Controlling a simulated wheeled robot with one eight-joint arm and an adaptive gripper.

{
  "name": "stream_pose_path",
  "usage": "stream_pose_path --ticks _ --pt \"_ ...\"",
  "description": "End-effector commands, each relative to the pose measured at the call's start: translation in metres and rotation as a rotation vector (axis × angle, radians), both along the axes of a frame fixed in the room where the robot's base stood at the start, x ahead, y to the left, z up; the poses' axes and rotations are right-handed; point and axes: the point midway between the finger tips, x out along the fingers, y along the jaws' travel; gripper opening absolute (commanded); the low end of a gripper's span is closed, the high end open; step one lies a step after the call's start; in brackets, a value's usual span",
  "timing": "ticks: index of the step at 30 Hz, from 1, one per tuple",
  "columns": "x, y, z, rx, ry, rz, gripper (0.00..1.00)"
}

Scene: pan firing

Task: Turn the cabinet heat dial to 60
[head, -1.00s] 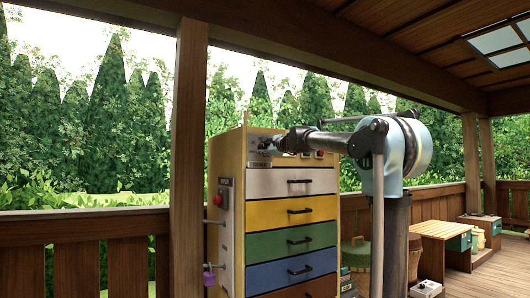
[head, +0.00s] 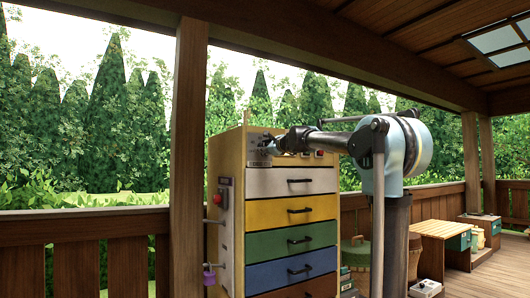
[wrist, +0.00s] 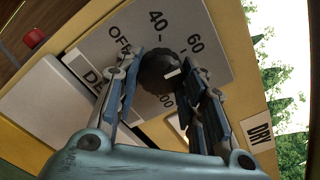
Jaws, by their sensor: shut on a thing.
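The cabinet (head: 231,160) has a grey dial plate at its top left front. In the wrist view the heat dial (wrist: 158,70) is a dark round knob with a short white mark. The mark lies on its right side, tilted slightly up, toward the area just below the printed 60. The plate (wrist: 105,45) shows OFF, 40, 60 and 100; other print is partly covered. My gripper (wrist: 160,82) is shut on the dial, one finger on each side. The right finger hides part of the scale. In the head view my gripper (head: 262,148) covers the dial.
White, yellow, green and blue drawers (head: 291,214) with dark handles lie below the panel. A red button (head: 222,200) and a purple padlock (head: 208,276) are on the cabinet's left side. A wooden post (head: 188,150) stands close to the left.

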Motion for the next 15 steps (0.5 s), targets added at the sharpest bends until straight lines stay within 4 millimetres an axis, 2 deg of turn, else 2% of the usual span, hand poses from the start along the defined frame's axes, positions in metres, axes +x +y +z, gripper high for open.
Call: stream_pose_path --ticks 2,3,6,15 --pt "0.0003 -0.0001 -0.0006 -0.001 -0.001 0.000 0.13" --pt "0.0003 -0.0001 -0.0006 -0.001 -0.001 0.000 0.39" --pt "0.0003 -0.0001 -0.0004 -0.001 -0.001 0.000 0.57" --pt "-0.0002 0.0000 0.0001 -0.001 -0.001 0.000 0.57"
